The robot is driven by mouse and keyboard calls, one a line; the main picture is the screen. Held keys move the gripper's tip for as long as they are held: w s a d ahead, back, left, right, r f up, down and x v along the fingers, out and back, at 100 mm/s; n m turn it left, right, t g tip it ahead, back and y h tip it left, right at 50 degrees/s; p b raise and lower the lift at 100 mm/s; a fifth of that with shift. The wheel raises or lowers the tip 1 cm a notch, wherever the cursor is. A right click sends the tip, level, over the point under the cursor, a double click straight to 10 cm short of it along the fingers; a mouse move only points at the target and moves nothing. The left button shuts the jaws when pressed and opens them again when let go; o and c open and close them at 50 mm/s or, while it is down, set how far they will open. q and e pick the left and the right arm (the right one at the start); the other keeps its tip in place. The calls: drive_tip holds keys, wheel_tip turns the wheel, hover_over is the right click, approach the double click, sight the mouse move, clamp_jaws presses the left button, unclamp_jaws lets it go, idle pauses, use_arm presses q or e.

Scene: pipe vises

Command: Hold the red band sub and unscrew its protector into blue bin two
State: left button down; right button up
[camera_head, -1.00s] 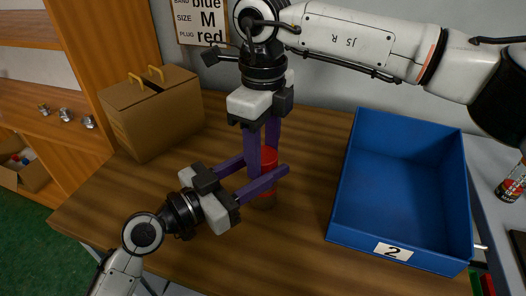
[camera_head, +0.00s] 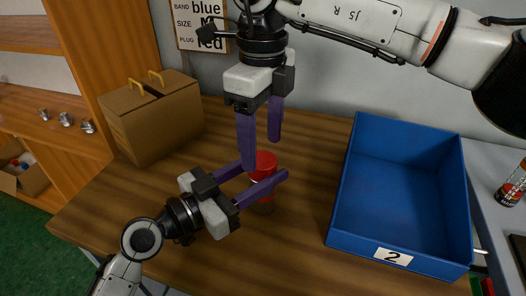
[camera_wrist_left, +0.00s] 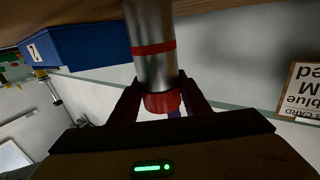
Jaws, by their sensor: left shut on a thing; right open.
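The sub stands upright on the wooden table, with its red protector (camera_head: 262,162) on top in the head view. In the left wrist view, which is upside down, its silver body (camera_wrist_left: 152,55) has a red band (camera_wrist_left: 153,48), and the protector (camera_wrist_left: 162,102) is at the lower end. My left gripper (camera_head: 263,176) is shut on the sub from the side, near the protector; the exact contact is hard to tell. My right gripper (camera_head: 261,154) points down over the protector, open and empty. Blue bin two (camera_head: 335,215) is right of the sub, with no contents visible.
A brown box with handles (camera_head: 150,120) stands at the back left of the table (camera_head: 310,255). A sign (camera_head: 205,22) hangs on the wall, partly hidden by my right arm. A spray can (camera_head: 511,185) is right of the bin. The table between sub and bin is clear.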

sight(261, 159)
wheel_tip(261, 159, up, 2)
drive_tip(key=m, duration=0.3)
drive_tip(key=shift+w+r+m, duration=0.1)
drive_tip(key=shift+m, duration=0.3)
drive_tip(key=m, duration=0.1)
drive_tip(key=r+m, duration=0.1)
drive_tip(key=shift+m, duration=0.4)
drive_tip(key=shift+f, duration=3.85)
drive_tip(key=c, duration=1.1)
drive_tip(key=n, duration=0.4)
drive_tip(key=shift+n, duration=0.4)
drive_tip(key=shift+a+r, duration=0.1)
